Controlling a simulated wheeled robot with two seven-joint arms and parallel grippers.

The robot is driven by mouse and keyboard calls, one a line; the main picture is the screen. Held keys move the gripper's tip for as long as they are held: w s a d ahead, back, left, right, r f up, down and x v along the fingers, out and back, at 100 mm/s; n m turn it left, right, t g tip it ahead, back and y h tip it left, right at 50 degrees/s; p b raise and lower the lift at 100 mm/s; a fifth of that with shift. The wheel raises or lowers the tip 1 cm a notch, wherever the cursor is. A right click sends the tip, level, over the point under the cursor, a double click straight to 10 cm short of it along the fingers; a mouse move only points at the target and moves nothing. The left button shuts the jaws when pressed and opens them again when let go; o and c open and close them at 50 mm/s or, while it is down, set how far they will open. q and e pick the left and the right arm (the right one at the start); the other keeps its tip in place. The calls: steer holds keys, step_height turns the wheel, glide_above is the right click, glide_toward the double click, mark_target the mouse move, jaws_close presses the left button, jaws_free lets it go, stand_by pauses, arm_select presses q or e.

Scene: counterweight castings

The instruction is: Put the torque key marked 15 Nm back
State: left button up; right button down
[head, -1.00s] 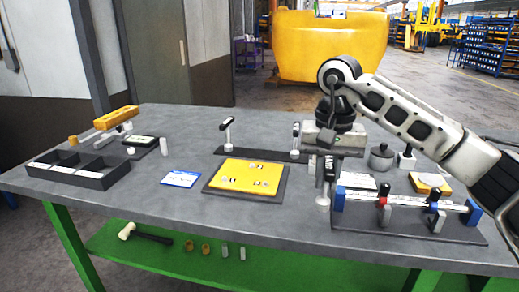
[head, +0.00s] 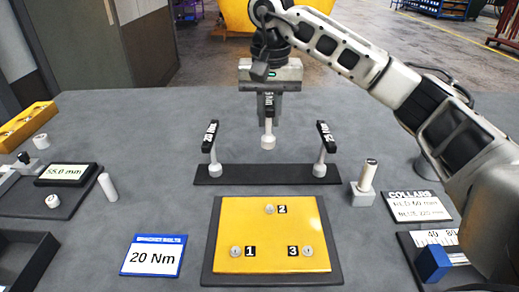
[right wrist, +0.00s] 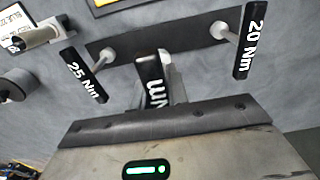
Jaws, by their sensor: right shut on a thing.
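My right gripper (head: 268,108) is shut on a torque key (head: 268,140) with a black handle and pale head, held upright, head down. A dark rack (head: 266,175) bears two upright keys, one marked 20 Nm (head: 211,145) at left and one marked 25 Nm (head: 325,148) at right. In the head view the held key appears between them, its head above the rack strip and apart from it. My left gripper is not in view.
A yellow plate (head: 270,258) with numbered bolts lies in front of the rack. A 20 Nm card (head: 154,256) lies left of it. A cylinder on a block (head: 366,182) and a collars card (head: 418,207) stand right. The table behind the rack is clear.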

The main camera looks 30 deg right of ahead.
mark_target(270, 99)
steer(key=f, duration=0.3)
steer(key=shift+s, duration=0.25)
steer(key=shift+w+f+p, duration=0.15)
steer(key=shift+f+p, duration=0.3)
steer(key=shift+f, duration=1.8)
steer(key=shift+f, duration=0.15)
steer(key=c, duration=1.4)
jaws_free()
steer(key=shift+o, duration=0.2)
step_height(270, 99, up, 12)
steer(key=shift+r, duration=0.2)
steer(key=shift+f, duration=0.1)
